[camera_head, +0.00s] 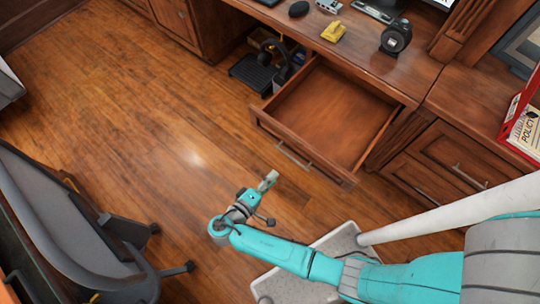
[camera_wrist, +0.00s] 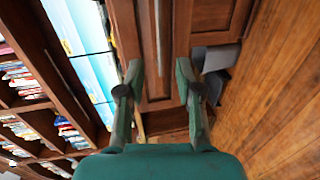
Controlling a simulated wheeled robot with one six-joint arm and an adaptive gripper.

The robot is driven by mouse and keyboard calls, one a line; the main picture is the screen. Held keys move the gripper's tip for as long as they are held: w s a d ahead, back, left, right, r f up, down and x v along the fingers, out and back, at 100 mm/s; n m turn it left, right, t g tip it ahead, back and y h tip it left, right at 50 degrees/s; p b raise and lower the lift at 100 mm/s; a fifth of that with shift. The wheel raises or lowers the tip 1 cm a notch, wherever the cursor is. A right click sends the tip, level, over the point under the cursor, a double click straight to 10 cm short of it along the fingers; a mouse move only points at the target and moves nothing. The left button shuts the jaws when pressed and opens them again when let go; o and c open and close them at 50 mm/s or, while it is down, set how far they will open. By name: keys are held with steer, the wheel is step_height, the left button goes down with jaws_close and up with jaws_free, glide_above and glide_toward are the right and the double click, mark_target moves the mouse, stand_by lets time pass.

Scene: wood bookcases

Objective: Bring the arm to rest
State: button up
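My arm reaches from the lower right of the head view over the floor in front of an open drawer (camera_head: 325,110). My gripper (camera_head: 268,181) is at its end, near the drawer front and apart from it. In the wrist view my gripper (camera_wrist: 159,80) has its two green fingers spread apart. Nothing is held between them. Wood cabinet fronts and a drawer handle (camera_wrist: 158,45) show beyond the fingers.
The pulled-out drawer looks empty and juts over the floor. A desk chair (camera_head: 70,230) stands at the lower left. The desk top holds a yellow object (camera_head: 334,31) and a black round device (camera_head: 396,37). Wood floor (camera_head: 130,110) is clear at the left.

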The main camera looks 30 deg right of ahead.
steer(key=s+d+f+n+y, duration=0.3)
steer(key=s+d+f+y, duration=0.55)
steer(key=s, duration=0.25)
steer(key=s+a+r+m+t+y, duration=0.1)
steer(key=s+a+r+t+y, duration=0.1)
steer(key=s+a+r+y, duration=0.35)
steer(key=s+r+m+t, duration=0.3)
steer(key=r, duration=1)
steer(key=s+r+m+t, duration=0.3)
steer(key=s+r+t, duration=0.1)
steer(key=r, duration=0.9)
steer(key=shift+a+t+y, duration=0.2)
steer(key=shift+t+y, duration=0.1)
steer(key=shift+y, duration=0.1)
